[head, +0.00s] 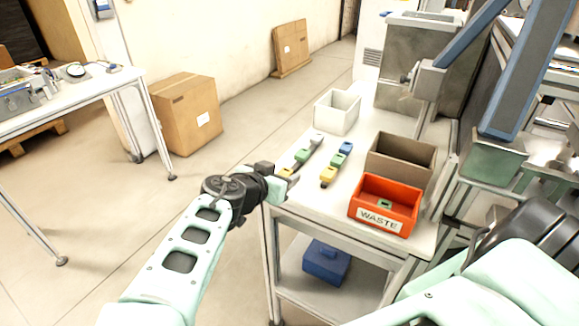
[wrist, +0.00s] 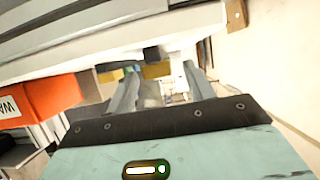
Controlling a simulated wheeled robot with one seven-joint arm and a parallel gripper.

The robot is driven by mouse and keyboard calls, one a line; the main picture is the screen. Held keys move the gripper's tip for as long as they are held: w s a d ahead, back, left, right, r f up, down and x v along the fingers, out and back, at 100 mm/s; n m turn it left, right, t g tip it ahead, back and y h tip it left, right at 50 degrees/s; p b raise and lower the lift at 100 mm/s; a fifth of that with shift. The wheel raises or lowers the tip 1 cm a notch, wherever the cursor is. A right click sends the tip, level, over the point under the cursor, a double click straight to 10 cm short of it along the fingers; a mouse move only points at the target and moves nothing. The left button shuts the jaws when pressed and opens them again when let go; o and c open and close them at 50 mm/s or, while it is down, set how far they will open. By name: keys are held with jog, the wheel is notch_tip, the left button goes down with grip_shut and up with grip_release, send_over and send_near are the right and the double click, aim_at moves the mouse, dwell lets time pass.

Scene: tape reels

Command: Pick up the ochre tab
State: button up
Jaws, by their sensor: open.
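An ochre tab (head: 286,171) lies at the near end of the left strip of tabs on the white table, right by my gripper (head: 279,175). In the wrist view an ochre block (wrist: 157,71) shows between the two fingers of my open gripper (wrist: 160,88), beyond their tips or level with them; I cannot tell which. The fingers partly cover the tab in the head view. A second yellow-ochre tab (head: 327,174) ends the right strip, and an ochre piece also shows left of the fingers in the wrist view (wrist: 109,76).
Green tabs (head: 302,156) and a blue tab (head: 346,147) lie farther along the strips. A red WASTE bin (head: 370,200) with a green piece (head: 385,204) inside, a brown bin (head: 400,155) and a white bin (head: 337,111) stand on the table.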

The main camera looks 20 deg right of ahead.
jog(key=c, duration=1)
jog(key=shift+c, duration=0.2)
